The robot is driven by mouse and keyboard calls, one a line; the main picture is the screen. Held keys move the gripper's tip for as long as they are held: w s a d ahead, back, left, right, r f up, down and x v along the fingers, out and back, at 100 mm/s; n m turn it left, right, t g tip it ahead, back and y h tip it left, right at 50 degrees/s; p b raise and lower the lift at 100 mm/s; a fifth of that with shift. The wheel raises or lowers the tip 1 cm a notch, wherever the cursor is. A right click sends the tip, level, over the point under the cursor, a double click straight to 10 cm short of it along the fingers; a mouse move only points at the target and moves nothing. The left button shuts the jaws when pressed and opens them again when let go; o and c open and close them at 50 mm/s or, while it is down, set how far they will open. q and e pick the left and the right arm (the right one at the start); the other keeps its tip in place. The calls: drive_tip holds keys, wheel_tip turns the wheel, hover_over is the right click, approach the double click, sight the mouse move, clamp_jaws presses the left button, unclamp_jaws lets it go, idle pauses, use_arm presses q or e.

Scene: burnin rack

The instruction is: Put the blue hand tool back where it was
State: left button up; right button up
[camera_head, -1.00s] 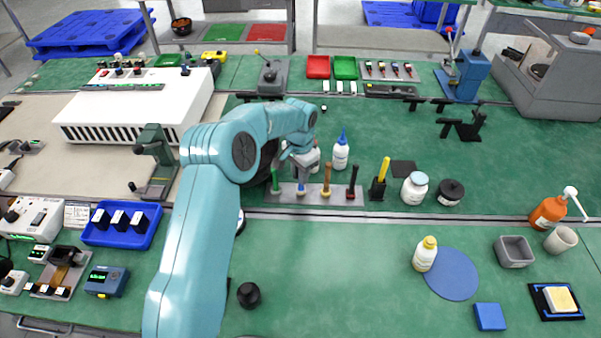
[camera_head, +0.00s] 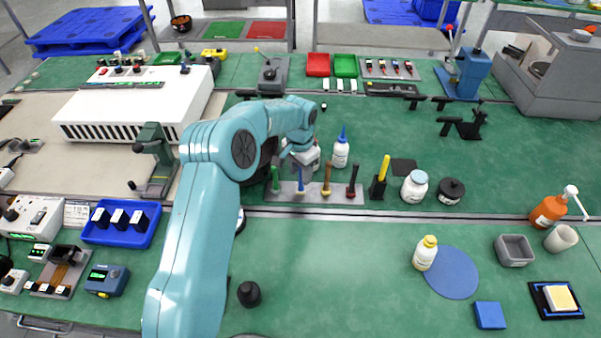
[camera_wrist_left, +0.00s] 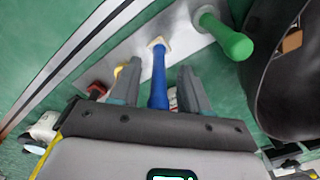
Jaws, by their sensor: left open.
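The blue hand tool (camera_head: 300,186) stands in the grey tool rack (camera_head: 340,197), between a green-handled tool (camera_head: 275,180) and a tan-handled one (camera_head: 326,180). In the left wrist view the blue handle (camera_wrist_left: 159,82) runs down to a pale square on the rack plate (camera_wrist_left: 178,45). My left gripper (camera_head: 303,164) is open just above and behind the blue tool. In the left wrist view its fingers (camera_wrist_left: 159,70) lie one on each side of the blue handle, with gaps showing. The handle's near end is hidden by the gripper body. My right gripper is not in view.
A white bottle with a blue tip (camera_head: 341,150) is behind the rack. A yellow-handled tool (camera_head: 381,175) stands to the right. A large dark round object (camera_wrist_left: 290,90) is close by the green handle (camera_wrist_left: 225,38).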

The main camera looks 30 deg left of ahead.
use_arm(q)
wheel_tip(320, 180, up, 11)
drive_tip(key=shift+f+b, duration=0.1)
drive_tip(key=shift+b, duration=0.35)
drive_tip(key=shift+s+r, duration=0.1)
drive_tip(key=shift+r, duration=0.15)
drive_tip(key=shift+f, duration=0.1)
